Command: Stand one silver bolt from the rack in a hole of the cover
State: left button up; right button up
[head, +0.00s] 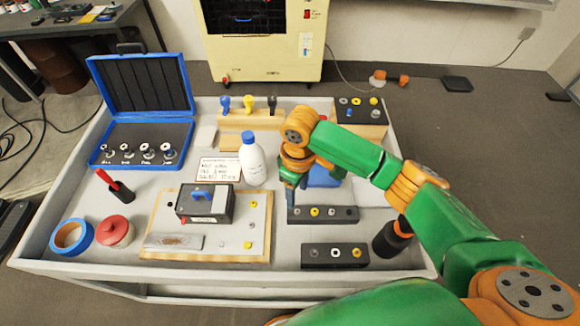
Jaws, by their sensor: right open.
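My right gripper (291,183) reaches in from the right and points down just above the left end of a dark rack (347,214). It is open; its fingertips are small and partly hard to make out. The rack holds several bolt heads in a row, silver, yellow and dark ones. A second dark rack (335,256) in front of it also holds light, white and yellow heads. A black box-like part with a blue handle (205,203), perhaps the cover, sits on a wooden board (260,225). Its holes are too small to tell. My left gripper is out of view.
A white bottle (253,160) stands left of my gripper. An open blue case (185,130) is at the back left; a red pot (116,231) and blue ring (71,236) are front left. A dark cylinder (388,240) stands right of the racks.

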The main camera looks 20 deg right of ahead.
aim_at(298, 211)
jog(key=f, duration=0.4)
jog(key=s+f, duration=0.1)
jog(key=f, duration=0.1)
jog(key=shift+f, duration=0.25)
jog(key=shift+w+f, duration=0.1)
grip_shut()
